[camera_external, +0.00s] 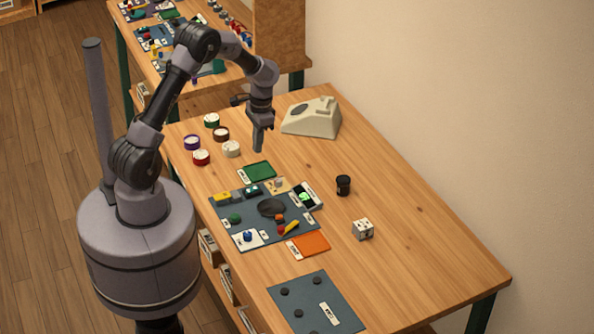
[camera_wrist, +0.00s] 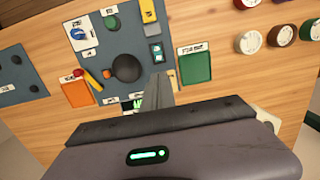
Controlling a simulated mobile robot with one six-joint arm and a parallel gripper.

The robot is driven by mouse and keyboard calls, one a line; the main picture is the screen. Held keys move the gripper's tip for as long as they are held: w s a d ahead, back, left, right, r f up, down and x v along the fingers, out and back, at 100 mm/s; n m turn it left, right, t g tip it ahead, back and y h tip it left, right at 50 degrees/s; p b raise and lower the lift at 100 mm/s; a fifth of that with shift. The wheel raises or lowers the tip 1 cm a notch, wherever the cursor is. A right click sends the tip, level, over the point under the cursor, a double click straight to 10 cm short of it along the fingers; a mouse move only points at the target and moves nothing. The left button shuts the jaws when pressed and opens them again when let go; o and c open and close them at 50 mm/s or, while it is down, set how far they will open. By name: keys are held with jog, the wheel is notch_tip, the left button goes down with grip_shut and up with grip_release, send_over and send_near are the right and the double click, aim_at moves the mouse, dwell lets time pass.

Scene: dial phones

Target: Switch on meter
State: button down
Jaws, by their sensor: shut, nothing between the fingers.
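A grey-blue control board (camera_external: 262,235) lies on the wooden table; it also shows in the wrist view (camera_wrist: 95,62). A small white-framed unit with a lit green display (camera_external: 306,196), which looks like the meter, sits at the board's right edge. In the wrist view its green glow (camera_wrist: 138,103) is partly hidden behind my gripper. A small dark switch unit (camera_external: 253,190) sits at the board's far edge and also shows in the wrist view (camera_wrist: 155,52). The labels are too small to read. My gripper (camera_external: 258,149) is shut and empty, pointing down above the table, beyond the board.
A green pad (camera_external: 258,171) and an orange pad (camera_external: 311,244) flank the board. Several round dials (camera_external: 201,157) lie at the far left. A beige phone (camera_external: 311,119), black cup (camera_external: 343,185) and white cube (camera_external: 362,229) stand around.

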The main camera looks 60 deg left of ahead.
jog(key=b, duration=0.1)
jog(key=t+b, duration=0.3)
jog(key=b, duration=0.3)
send_near(255, 188)
jog(key=f+b, duration=0.4)
jog(key=w+f+b, duration=0.1)
jog(key=f+b, duration=0.1)
jog(key=shift+w+f, duration=0.1)
jog(key=shift+f, duration=0.3)
jog(key=shift+r, duration=0.1)
